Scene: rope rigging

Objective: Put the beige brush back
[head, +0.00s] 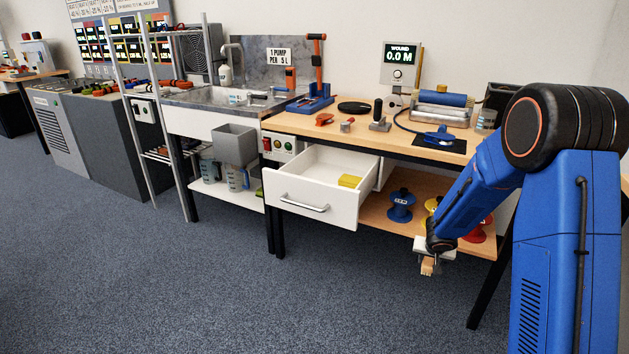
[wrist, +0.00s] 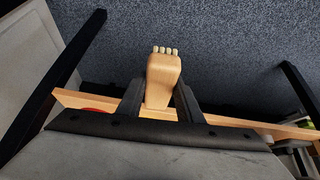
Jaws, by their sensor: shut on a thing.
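My gripper (wrist: 161,100) is shut on the beige brush (wrist: 163,72), whose block stands out between the two dark fingers with a row of pale bristle tufts at its far end. In the head view the brush (head: 427,267) hangs below my gripper (head: 431,258), in front of the workbench and lower than its top.
The wooden bench top (head: 290,122) holds several tools and a blue item on a black mat (head: 456,146). The lower shelf (head: 376,217) carries blue (head: 401,206), yellow and red spools close behind my gripper. A dark table leg (head: 490,290) stands to the right. The carpet in front is clear.

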